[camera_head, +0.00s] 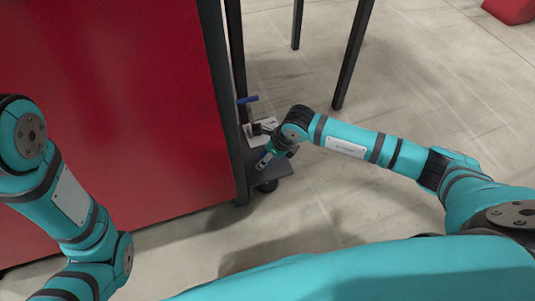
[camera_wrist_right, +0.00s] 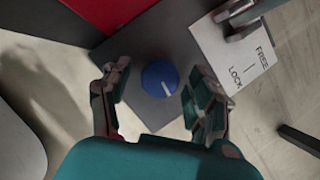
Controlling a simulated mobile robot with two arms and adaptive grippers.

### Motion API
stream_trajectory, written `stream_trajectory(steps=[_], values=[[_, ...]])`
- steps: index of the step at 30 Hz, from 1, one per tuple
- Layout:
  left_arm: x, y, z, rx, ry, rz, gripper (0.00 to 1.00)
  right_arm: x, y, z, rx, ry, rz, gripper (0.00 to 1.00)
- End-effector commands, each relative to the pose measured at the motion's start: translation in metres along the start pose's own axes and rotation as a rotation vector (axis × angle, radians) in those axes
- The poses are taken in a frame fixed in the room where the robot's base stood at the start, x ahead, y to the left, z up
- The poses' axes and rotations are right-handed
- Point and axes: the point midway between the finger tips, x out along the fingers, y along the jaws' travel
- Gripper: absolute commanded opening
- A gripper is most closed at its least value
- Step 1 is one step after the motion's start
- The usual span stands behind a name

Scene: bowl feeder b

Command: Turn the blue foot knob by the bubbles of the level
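The blue foot knob (camera_wrist_right: 160,78) shows in the right wrist view as a round knob with a white pointer line, on a dark grey plate (camera_wrist_right: 150,45). My right gripper (camera_wrist_right: 160,88) is open, with one finger on each side of the knob and a visible gap on both sides. In the head view the right gripper (camera_head: 265,161) is low beside the red cabinet's corner, over the plate; the knob cannot be made out there. My left arm is at the left edge, its gripper out of view. I cannot make out the level or its bubbles.
A white plate marked FREE and LOCK (camera_wrist_right: 238,50) with a grey lever (camera_wrist_right: 245,18) lies beside the knob. A blue handle (camera_head: 247,100) stands above it in the head view. The red cabinet (camera_head: 110,100) and dark legs (camera_head: 352,55) are close by. Open floor lies right.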

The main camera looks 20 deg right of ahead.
Motion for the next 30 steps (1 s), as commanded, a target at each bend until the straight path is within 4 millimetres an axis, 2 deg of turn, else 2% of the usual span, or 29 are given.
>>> stream_trajectory(steps=[7,11,24,30], values=[[0.001,0.0,-0.002,0.0,0.005,0.0,0.4,-0.001,0.0,0.0,0.0,0.0,0.0,0.6],[0.001,0.0,-0.002,0.0,0.004,-0.001,0.4,-0.011,-0.001,0.0,0.0,-0.001,-0.001,0.6],[0.0,0.0,-0.001,0.0,0.002,0.0,0.4,-0.097,-0.001,0.0,-0.002,-0.001,-0.002,0.6],[0.0,0.0,-0.001,0.0,0.002,0.0,0.4,-0.117,0.0,0.0,0.0,0.001,0.0,0.6]])
